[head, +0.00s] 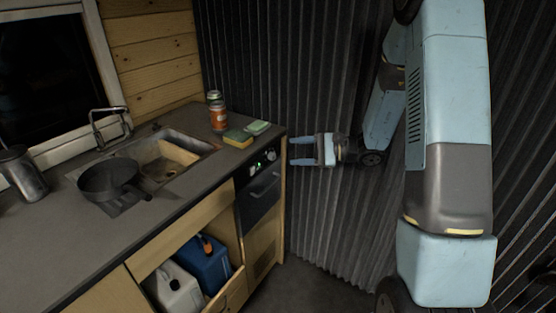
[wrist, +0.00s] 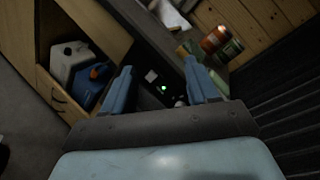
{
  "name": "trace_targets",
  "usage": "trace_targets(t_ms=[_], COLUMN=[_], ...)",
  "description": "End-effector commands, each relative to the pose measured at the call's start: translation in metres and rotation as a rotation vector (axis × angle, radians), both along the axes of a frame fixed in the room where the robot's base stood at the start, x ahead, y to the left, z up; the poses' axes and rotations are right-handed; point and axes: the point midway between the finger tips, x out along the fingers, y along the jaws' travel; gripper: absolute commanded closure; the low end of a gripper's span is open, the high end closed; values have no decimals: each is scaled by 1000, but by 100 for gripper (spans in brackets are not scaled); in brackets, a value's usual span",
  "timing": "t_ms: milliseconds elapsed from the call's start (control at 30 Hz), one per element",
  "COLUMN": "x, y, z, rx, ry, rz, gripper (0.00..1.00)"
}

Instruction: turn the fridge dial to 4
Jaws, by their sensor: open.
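The fridge (head: 262,193) is a dark front with a handle, set under the right end of the counter. Its control strip carries a small green light and a pale round dial (head: 271,155) near the right corner. In the wrist view the dark fridge front (wrist: 150,55) shows between and beyond the fingers, with the green light lit and a pale square patch beside it. The dial's number and pointer are too small to read. My gripper (head: 292,151) is open and empty, just right of the counter end, pointing left. It also shows in the wrist view (wrist: 157,70).
A sponge (head: 237,138) and cans (head: 218,117) stand on the counter (head: 60,237) above the fridge. A pan (head: 108,180) sits beside the sink (head: 165,165). Blue (head: 204,266) and white (head: 174,291) canisters fill the open cabinet. A corrugated wall (head: 330,215) stands close behind my arm.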

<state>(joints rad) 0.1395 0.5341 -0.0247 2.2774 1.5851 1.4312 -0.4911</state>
Motion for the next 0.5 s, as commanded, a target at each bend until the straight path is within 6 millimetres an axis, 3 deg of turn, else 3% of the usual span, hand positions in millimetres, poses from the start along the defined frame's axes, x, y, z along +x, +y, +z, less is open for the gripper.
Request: trace_targets(t_ms=[300,500], x=[53,69], y=[-31,-48], z=[-81,-120], rx=[144,182], ry=[64,79], rz=[-268,-392], gripper=[41,41])
